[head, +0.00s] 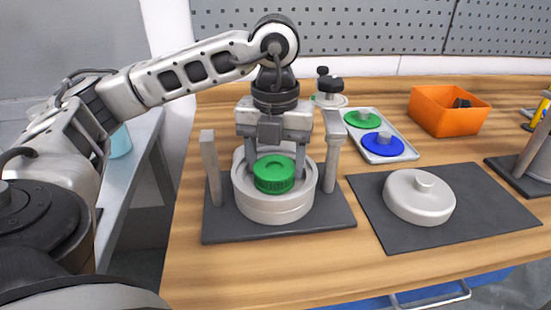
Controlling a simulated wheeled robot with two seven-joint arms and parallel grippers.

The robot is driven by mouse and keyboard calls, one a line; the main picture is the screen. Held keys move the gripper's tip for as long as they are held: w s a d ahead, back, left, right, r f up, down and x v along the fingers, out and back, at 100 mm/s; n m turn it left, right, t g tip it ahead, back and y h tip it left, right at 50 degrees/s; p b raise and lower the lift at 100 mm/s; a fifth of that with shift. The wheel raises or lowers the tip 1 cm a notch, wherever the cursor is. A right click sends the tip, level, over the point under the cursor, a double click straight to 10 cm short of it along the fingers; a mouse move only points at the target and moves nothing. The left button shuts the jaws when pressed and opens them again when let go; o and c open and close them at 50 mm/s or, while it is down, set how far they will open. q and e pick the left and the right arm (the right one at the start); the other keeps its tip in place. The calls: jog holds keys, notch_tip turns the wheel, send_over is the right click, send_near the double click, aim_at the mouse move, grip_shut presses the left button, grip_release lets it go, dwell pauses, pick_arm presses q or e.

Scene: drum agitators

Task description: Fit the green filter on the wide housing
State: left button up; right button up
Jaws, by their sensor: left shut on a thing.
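My left gripper (275,169) comes down from above and is shut on the green filter (273,177), a short ribbed cylinder, with one finger on each side. The filter is upright over the middle of the wide housing (274,214), a pale round body, and its lower part appears within the housing's rim. I cannot tell whether it touches a seat inside. The housing stands on a dark base plate between two upright posts. My right gripper is not in view.
Grey posts (211,168) and (333,150) flank the housing closely. A pale round lid (419,197) lies on a dark mat (480,215) at right. Behind are a tray (406,156) with green and blue knobbed discs and an orange bin (432,119). Another fixture (538,155) is cut off at right.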

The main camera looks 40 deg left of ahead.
pick_arm(q)
jog(key=shift+f, duration=0.15)
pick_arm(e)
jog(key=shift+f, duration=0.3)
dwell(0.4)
pick_arm(q)
jog(key=o, duration=1)
jog(key=shift+o, duration=0.2)
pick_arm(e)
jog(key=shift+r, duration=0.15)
pick_arm(q)
notch_tip(320, 180, up, 3)
jog(key=shift+w+f, duration=0.15)
notch_tip(320, 180, up, 13)
jog(key=p, duration=0.6)
jog(key=shift+p, duration=0.35)
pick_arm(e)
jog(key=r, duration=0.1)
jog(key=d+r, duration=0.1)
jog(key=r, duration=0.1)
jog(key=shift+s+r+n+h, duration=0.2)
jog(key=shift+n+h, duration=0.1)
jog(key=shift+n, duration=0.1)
